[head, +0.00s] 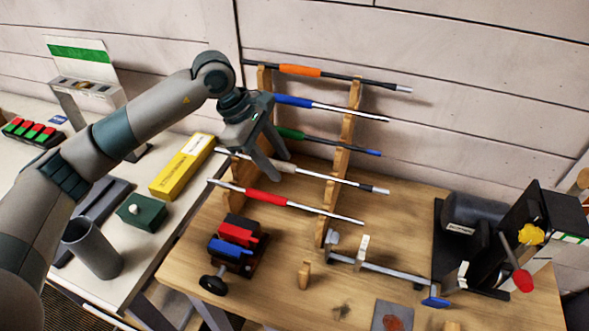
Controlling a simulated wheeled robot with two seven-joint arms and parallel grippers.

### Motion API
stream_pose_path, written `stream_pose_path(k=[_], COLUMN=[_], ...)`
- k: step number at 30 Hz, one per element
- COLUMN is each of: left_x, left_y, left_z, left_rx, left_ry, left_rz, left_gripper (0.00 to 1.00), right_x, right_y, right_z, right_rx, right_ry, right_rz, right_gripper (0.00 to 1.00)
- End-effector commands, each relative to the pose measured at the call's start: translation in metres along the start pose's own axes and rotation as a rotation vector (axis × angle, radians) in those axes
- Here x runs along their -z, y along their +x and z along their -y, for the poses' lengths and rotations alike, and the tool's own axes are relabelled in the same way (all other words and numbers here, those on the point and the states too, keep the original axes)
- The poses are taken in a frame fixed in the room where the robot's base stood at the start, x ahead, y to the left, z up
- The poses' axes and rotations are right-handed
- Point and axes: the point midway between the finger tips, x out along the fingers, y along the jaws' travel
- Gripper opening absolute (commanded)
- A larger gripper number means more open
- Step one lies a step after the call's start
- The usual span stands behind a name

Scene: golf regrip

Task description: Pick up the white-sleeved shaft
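The white-sleeved shaft (330,177) rests across two wooden rack uprights, with its pale sleeve (286,166) toward the left. My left gripper (277,168) reaches in from the left and points down at this sleeve. Its two fingers are spread apart, and part of the sleeve is hidden behind them. I cannot tell whether they touch it. My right gripper is out of view.
Shafts with orange (300,70), blue (293,101) and green (290,133) sleeves lie behind on the rack (325,211); a red-sleeved one (265,197) lies in front. A red-and-blue vise (236,241) stands front left. A black machine (480,225) stands right.

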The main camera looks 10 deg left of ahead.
Motion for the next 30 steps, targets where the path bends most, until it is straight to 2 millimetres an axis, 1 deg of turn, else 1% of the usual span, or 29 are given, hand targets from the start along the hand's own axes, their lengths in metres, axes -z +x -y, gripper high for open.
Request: stream_pose_path(k=[6,11,23,30], left_x=[0.0,0.0,0.0,-0.002], left_y=[0.0,0.0,-0.001,-0.005], left_z=[0.0,0.0,0.0,-0.001], left_rx=[0.0,0.0,0.0,0.0], left_ry=[0.0,0.0,0.0,0.0], left_rz=[0.0,0.0,0.0,0.0], left_gripper=[0.39,0.01,0.0,0.0], right_x=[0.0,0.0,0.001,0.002], right_y=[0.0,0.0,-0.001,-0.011], right_z=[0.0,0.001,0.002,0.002], right_rx=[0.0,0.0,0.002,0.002], right_ry=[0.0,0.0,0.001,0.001], right_rz=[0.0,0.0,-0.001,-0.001], right_gripper=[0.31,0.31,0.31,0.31])
